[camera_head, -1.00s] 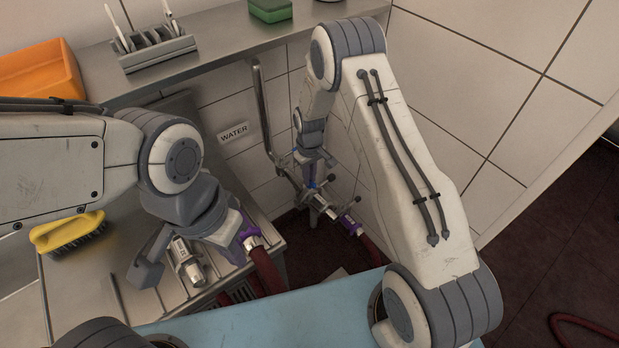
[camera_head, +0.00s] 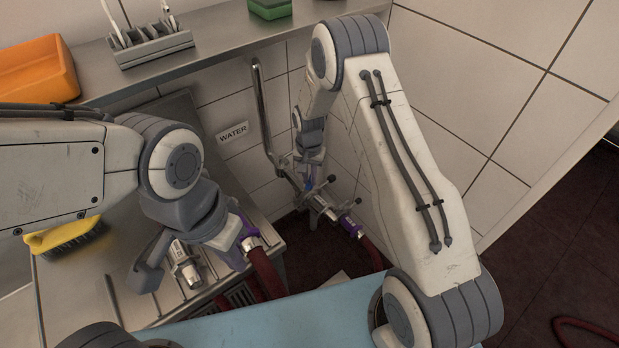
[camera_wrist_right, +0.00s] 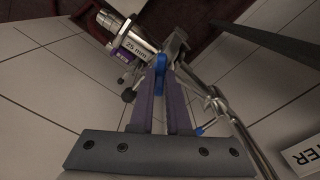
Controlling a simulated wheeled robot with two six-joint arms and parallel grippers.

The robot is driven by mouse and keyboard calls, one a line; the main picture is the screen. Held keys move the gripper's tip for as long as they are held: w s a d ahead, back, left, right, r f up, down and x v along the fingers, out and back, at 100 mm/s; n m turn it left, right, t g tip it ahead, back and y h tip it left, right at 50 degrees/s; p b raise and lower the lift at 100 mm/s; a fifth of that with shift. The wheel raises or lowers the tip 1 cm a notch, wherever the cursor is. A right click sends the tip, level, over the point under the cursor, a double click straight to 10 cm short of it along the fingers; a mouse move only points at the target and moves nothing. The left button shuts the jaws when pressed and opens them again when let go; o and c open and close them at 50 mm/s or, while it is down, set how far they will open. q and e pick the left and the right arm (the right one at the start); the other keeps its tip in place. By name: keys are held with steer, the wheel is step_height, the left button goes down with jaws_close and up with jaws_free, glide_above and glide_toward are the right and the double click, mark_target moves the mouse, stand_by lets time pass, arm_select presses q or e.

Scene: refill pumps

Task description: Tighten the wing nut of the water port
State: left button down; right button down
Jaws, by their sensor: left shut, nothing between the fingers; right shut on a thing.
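The water port (camera_head: 322,200) is a metal fitting low by the tiled wall, with several dark knobs around it. A metal hose coupling marked 25 mm (camera_wrist_right: 138,48), with a purple band, is at the port and joins a dark red hose. My right gripper (camera_head: 309,183) reaches down to the port. In the right wrist view its purple fingers (camera_wrist_right: 161,70) are shut on a blue piece at their tips, apparently the wing nut; the fingers hide most of it. My left gripper (camera_head: 238,256) is shut and empty over the steel counter, beside a second hose; its fingertips are hard to make out.
A WATER sign (camera_head: 233,132) is on the wall beside a metal pipe (camera_head: 263,115). A yellow brush (camera_head: 62,238) and metal coupling (camera_head: 186,266) lie on the counter. The shelf above holds an orange bin (camera_head: 36,70), grey rack (camera_head: 150,46) and green sponge (camera_head: 270,9).

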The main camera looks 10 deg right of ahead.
mark_target(309, 180)
steer(key=m, duration=0.5)
steer(key=shift+m+b, duration=0.35)
steer(key=shift+m, duration=0.35)
steer(key=c, duration=0.9)
jaws_free()
step_height(309, 180, up, 11)
steer(key=shift+a+f+b, duration=0.15)
steer(key=shift+f+b, duration=0.05)
steer(key=shift+b, duration=0.2)
